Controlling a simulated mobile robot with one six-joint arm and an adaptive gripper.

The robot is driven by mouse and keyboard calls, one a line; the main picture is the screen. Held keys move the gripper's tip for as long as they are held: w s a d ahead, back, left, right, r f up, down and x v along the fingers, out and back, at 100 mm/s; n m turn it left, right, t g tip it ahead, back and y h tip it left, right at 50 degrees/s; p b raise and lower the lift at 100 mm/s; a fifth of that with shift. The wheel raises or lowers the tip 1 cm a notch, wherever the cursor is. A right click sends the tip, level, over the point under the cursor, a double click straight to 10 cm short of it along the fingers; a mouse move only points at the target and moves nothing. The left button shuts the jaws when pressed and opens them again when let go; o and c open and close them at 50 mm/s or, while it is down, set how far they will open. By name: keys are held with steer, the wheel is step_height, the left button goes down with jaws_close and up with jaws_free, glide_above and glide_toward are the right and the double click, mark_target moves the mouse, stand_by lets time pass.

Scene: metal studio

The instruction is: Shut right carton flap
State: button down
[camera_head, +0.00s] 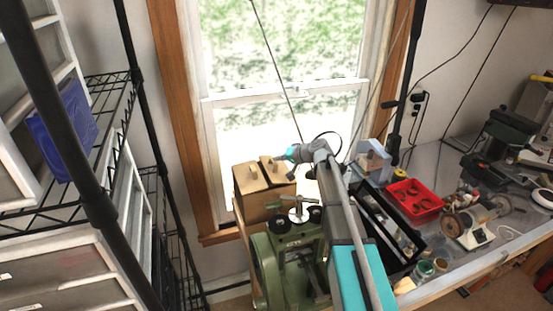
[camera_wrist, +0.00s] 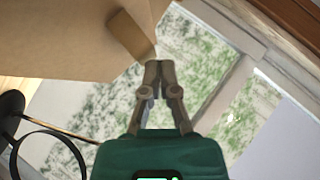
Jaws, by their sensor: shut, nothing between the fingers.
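The cardboard carton (camera_head: 262,208) stands below the window, behind the green machine. Its left flap (camera_head: 246,182) and right flap (camera_head: 283,176) both look flat or nearly flat on top, with a dark seam between them. Each flap has a small tan tab. I cannot tell if the right flap lies fully down. My gripper (camera_head: 279,158) is over the far right part of the carton top. In the wrist view, my gripper (camera_wrist: 158,68) is shut and empty, its tips close to a tan tab (camera_wrist: 130,36) on a cardboard face (camera_wrist: 60,38). Contact is unclear.
A green machine (camera_head: 283,262) stands in front of the carton. A black open tray (camera_head: 385,230) and a red bin (camera_head: 414,197) lie right on the workbench. The window is behind.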

mark_target(285, 170)
steer(key=shift+d, duration=0.15)
steer(key=shift+w+d, duration=0.15)
steer(key=shift+d, duration=0.4)
steer(key=shift+r, duration=0.15)
stand_by(0.5)
steer(key=s+d+r+p, duration=0.5)
steer(key=d+r+p, duration=0.1)
steer(key=r+p, duration=0.4)
steer(key=shift+d, duration=0.2)
stand_by(0.4)
steer(key=shift+s, duration=0.15)
stand_by(0.3)
